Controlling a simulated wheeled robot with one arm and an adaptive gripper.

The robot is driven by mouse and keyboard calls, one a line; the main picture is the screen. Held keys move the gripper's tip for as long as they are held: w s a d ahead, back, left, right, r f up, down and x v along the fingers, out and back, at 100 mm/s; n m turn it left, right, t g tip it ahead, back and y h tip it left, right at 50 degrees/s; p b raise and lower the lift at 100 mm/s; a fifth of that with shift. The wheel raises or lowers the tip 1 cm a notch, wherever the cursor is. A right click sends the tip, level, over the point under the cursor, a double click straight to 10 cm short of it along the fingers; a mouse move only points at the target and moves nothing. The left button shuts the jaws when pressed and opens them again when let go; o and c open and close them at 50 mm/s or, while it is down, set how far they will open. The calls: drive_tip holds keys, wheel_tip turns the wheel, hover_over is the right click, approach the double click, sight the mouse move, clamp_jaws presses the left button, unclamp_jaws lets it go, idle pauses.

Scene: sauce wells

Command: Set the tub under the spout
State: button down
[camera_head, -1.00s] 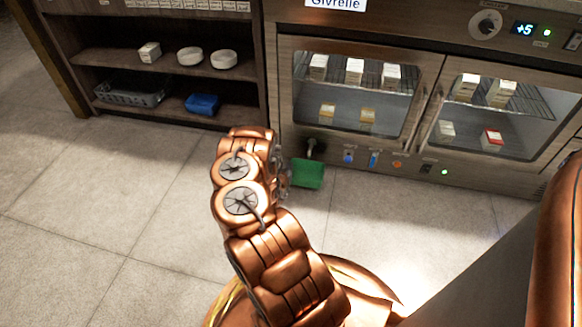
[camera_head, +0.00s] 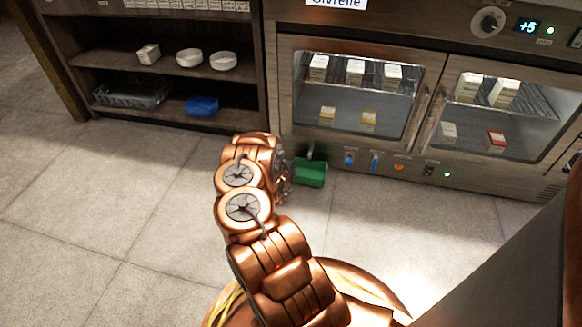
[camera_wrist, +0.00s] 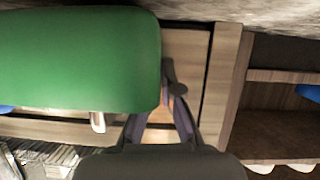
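The green tub (camera_head: 311,172) is at the foot of the fridge front, just right of my gripper, under a dark spout (camera_head: 309,149). The head view does not show clearly whether the tub touches the floor. In the wrist view the tub (camera_wrist: 75,60) fills the upper left, its right end beside my gripper (camera_wrist: 160,100). The left fingertip is hidden behind the tub and the right one lies just outside its edge, so the fingers appear closed on its wall. A dark knob-like part (camera_wrist: 170,78) shows near the fingertips. In the head view my arm hides the fingers.
The steel fridge (camera_head: 300,100) has glass doors with boxes inside and small controls (camera_head: 374,161) right of the spout. A dark shelf unit (camera_head: 120,52) at left holds a blue bin (camera_head: 201,105), a grey basket (camera_head: 132,93) and white bowls. The tiled floor (camera_head: 90,200) is clear at left.

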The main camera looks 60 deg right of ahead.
drive_tip(key=shift+f, duration=0.45)
drive_tip(key=c, duration=1.3)
unclamp_jaws()
